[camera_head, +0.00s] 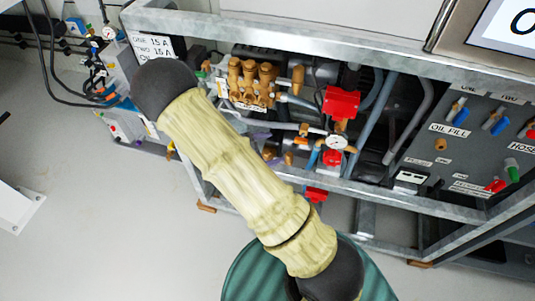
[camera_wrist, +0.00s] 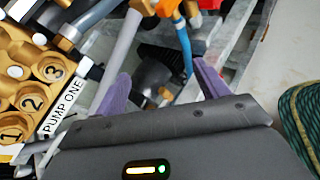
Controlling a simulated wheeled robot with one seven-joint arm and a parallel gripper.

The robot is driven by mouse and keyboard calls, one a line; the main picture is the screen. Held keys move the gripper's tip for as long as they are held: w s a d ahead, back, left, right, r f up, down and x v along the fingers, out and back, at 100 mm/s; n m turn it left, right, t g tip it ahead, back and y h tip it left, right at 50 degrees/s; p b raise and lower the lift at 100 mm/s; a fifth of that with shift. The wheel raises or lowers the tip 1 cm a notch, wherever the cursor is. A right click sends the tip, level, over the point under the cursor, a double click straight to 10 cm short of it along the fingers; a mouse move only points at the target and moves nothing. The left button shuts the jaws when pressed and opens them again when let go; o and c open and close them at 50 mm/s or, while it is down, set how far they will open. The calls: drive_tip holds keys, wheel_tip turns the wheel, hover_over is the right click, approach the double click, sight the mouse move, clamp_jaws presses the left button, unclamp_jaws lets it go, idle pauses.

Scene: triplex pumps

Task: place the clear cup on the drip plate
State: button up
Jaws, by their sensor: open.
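I cannot make out the clear cup or the drip plate in either view. My gripper (camera_wrist: 162,72) shows two purple fingers, spread apart, in the wrist view. Between and beyond them is a dark grey rounded part (camera_wrist: 154,74) with small brass fittings; I see nothing held. In the head view my yellow-sleeved arm reaches into the pump frame and hides most of the gripper. Only a little purple shows beside the arm, near the pump with brass caps (camera_head: 252,82).
The brass pump block labelled PUMP ONE (camera_wrist: 30,90) is close on the left in the wrist view. Red valves (camera_head: 341,102), a gauge (camera_head: 336,141) and pipes crowd the frame right of my arm. A metal rail (camera_head: 400,195) crosses the front.

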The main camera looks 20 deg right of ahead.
drive_tip(key=s+r+m+g+y, duration=0.45)
drive_tip(key=s+m+y, duration=0.25)
drive_tip(key=s+m, duration=0.25)
drive_tip(key=s+a+r+m+t+y, duration=0.1)
drive_tip(key=a+r+m+t+y, duration=0.3)
drive_tip(key=r+m+y, duration=0.2)
wheel_tip(320, 180, up, 2)
drive_tip(key=shift+s+r+m, duration=0.1)
drive_tip(key=shift+s+m, duration=0.25)
drive_tip(key=shift+m, duration=0.6)
